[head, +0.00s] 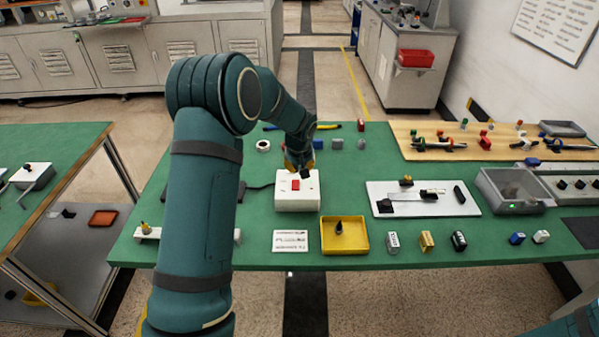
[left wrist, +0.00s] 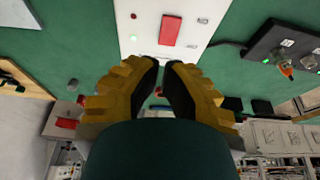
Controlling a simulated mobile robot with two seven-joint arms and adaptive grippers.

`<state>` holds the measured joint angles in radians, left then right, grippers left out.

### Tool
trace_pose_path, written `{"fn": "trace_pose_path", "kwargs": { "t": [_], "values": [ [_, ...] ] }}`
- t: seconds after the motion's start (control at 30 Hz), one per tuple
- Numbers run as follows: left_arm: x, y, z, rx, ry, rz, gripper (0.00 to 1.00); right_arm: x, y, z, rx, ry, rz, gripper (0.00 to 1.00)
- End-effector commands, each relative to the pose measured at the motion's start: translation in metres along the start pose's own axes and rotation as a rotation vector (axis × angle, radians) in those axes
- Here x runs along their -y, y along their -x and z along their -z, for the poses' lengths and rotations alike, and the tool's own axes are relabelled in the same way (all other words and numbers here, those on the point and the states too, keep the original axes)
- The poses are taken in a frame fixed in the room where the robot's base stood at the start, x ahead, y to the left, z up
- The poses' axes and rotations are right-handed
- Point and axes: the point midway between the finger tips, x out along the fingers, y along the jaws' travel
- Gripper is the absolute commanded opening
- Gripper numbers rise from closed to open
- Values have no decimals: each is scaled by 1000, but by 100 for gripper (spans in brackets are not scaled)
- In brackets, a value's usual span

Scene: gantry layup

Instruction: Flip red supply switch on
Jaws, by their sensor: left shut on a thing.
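The red supply switch (head: 295,185) is a small red rocker on top of a white box (head: 297,203) at the middle of the green table. In the left wrist view the red switch (left wrist: 170,30) and the white box (left wrist: 193,38) lie just beyond my fingertips. My left gripper (head: 300,168) points down over the far side of the box. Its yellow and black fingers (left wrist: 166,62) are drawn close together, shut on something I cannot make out. Whether the fingertips touch the box is unclear. My right gripper is out of view.
A yellow tray (head: 345,248) and a printed card (head: 290,241) lie in front of the box. A white board with black parts (head: 423,208) lies to the right, beside a clear-lidded grey box (head: 513,192). A dark cable runs left from the white box.

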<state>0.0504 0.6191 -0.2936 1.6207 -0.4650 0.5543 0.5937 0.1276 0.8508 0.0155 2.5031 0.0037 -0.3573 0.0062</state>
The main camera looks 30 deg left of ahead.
Motion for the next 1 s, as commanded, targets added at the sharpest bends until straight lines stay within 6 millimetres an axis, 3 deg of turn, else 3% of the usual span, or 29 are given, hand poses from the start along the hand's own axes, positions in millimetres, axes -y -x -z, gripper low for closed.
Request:
{"fn": "trace_pose_path", "kwargs": {
  "t": [0.2,0.4,1.0],
  "values": [
    [0,42,-7,-1,1,0,0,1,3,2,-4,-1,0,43],
    [1,61,-10,0,1,1,0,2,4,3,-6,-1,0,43],
    [1,64,-11,1,2,2,0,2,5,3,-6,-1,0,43]
  ]
}}
